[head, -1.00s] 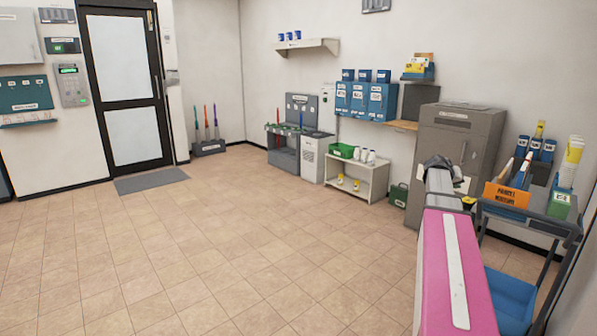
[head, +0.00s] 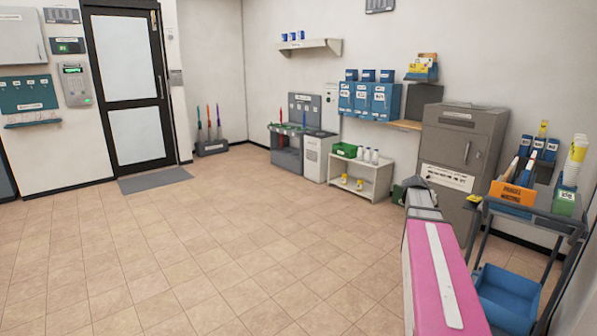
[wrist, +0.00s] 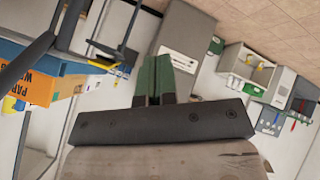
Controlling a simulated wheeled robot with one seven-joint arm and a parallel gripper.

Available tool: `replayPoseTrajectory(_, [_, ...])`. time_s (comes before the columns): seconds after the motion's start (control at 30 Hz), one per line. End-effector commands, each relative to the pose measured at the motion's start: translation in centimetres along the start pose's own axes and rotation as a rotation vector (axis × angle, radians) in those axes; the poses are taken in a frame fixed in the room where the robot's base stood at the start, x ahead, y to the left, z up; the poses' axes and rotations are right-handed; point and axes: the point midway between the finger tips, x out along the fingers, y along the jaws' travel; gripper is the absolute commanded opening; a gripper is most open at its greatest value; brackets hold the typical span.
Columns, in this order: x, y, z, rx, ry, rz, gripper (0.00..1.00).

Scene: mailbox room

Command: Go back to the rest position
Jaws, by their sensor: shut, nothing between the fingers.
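My gripper (wrist: 153,80) shows in the wrist view as two green fingers pressed together at the end of a dark bar, with nothing between them. In the head view my pink arm reaches forward at the lower right, and my gripper (head: 408,187) is at its far end, partly hidden by the arm. It is in the air, in front of the grey cabinet (head: 463,150) and apart from it as far as I can tell.
A cart (head: 545,212) with an orange box (head: 511,193) and a blue lower bin (head: 507,292) stands close to the right of my arm. A low white shelf (head: 360,177) stands behind. The tiled floor (head: 200,250) at the left and middle is clear.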

Motion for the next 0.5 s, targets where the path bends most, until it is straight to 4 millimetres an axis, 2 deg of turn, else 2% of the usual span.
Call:
replayPoseTrajectory(0.03, [-0.5, -1.9, 1.9, -0.015, -0.021, -0.03, 0.0])
replayPoseTrajectory(0.17, [-1.7, -7.3, 7.3, -0.06, -0.095, -0.129, 0.0])
replayPoseTrajectory(0.3, [-3.8, -13.2, 14.0, -0.12, -0.189, -0.249, 0.0])
replayPoseTrajectory(0.5, [-7.8, -20.2, 24.1, -0.215, -0.331, -0.419, 0.0])
